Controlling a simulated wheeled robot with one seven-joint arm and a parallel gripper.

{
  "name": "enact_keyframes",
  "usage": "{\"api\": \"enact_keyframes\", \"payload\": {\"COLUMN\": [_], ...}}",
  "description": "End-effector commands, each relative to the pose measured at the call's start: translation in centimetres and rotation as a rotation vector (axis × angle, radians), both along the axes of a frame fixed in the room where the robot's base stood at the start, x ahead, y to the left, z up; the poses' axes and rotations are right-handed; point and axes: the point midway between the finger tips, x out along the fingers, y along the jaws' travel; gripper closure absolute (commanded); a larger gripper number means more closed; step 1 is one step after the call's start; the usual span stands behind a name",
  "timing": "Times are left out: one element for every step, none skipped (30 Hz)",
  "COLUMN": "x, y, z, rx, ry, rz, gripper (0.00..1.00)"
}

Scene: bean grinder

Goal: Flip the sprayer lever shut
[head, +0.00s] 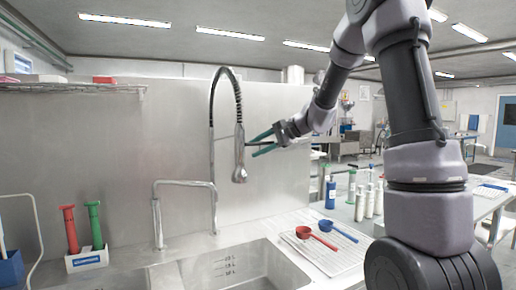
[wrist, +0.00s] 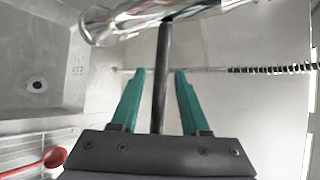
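The sprayer head (head: 239,160) is a shiny metal nozzle hanging from a spring hose at the sink; in the wrist view the metal sprayer (wrist: 130,20) crosses the top. Its lever (wrist: 161,75) is a thin dark rod sticking out from the sprayer towards my gripper. My gripper (wrist: 158,74) has two green fingers, spread apart, one on each side of the lever. Gaps show between the rod and both fingers. In the head view my gripper (head: 252,149) is just right of the sprayer, pointing left at it. Whether the rod touches the palm is hidden.
Below is a steel sink (head: 230,268) with a bent faucet (head: 158,215) to the left. A red scoop (head: 305,233) and a blue scoop (head: 333,225) lie on the ribbed drainboard (head: 325,258). Several bottles stand farther right. The steel wall (head: 120,160) is behind the sprayer.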

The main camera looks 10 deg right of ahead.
Motion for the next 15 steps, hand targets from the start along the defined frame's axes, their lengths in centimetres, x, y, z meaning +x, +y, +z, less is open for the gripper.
{"api": "enact_keyframes", "payload": {"x": [0.0,-0.1,-0.2,-0.3,-0.4,-0.7,-0.9,-1.2,-1.6,-1.9,-2.2,-2.6,-2.9,-3.2,-3.5], "y": [0.0,-0.1,-0.3,-0.5,-0.7,-1.2,-1.6,-2.0,-2.6,-3.0,-3.6,-4.2,-4.6,-5.1,-5.7], "z": [0.0,0.1,0.2,0.3,0.5,0.8,1.0,1.2,1.6,1.9,2.3,2.6,2.9,3.2,3.5], "rx": [0.0,0.0,-0.001,-0.001,-0.001,0.0,0.0,-0.001,0.0,-0.001,0.0,0.0,0.0,0.0,0.0], "ry": [0.0,0.0,0.0,-0.001,-0.002,-0.002,-0.003,-0.003,-0.002,-0.003,-0.003,-0.002,-0.003,-0.003,-0.003], "rz": [0.0,0.0,-0.001,0.0,-0.001,-0.002,-0.003,-0.003,-0.003,-0.003,-0.004,-0.003,-0.004,-0.004,-0.004], "gripper": [0.54,0.54,0.54,0.54,0.54,0.54,0.54,0.54,0.54,0.54,0.54,0.54,0.54,0.54,0.54]}}
